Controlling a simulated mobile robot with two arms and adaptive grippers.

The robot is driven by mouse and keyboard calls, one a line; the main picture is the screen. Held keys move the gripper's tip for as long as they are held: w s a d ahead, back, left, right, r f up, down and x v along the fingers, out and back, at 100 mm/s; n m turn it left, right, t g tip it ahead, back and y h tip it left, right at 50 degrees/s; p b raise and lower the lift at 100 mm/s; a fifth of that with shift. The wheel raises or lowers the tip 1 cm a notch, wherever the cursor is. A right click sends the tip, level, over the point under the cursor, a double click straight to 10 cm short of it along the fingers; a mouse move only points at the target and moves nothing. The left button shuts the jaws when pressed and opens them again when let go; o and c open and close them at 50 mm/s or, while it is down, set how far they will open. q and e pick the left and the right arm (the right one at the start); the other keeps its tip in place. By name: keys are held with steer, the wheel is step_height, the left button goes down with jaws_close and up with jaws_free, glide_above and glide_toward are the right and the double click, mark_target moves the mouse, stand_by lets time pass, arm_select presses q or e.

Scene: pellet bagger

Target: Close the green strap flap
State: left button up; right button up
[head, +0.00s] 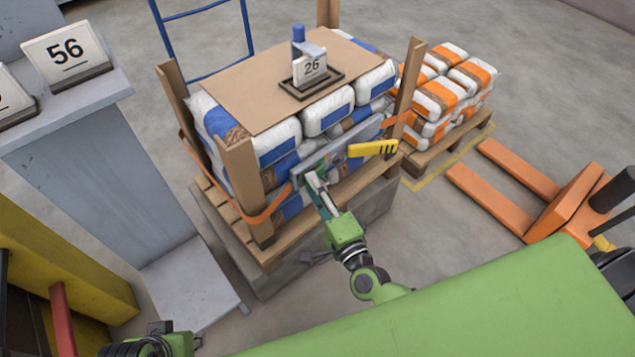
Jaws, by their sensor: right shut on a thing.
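A pallet of white and blue bags (277,142) is bound by an orange strap (262,216). On its front a grey plate (359,139) carries a yellow handle (372,149) that sticks out to the right. The small dark green strap flap (311,178) shows at the plate's lower left, partly hidden by my fingers. My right gripper (320,188) reaches up to it from below and is shut on it. My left gripper (160,335) is at the bottom left edge, partly cut off, away from the pallet; its fingers are not clear.
Brown corner posts (242,180) stand at the pallet's corners. A grey stand (110,160) with a 56 sign (66,50) is on the left. Orange-banded bags (437,98) and an orange pallet jack (572,210) are on the right. Grey floor is free between them.

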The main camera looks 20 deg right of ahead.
stand_by(0.4)
steer(key=o, duration=1.1)
steer(key=s+d, duration=0.1)
steer(key=s, duration=1.1)
steer(key=shift+d, duration=0.2)
steer(key=shift+w+a, duration=0.1)
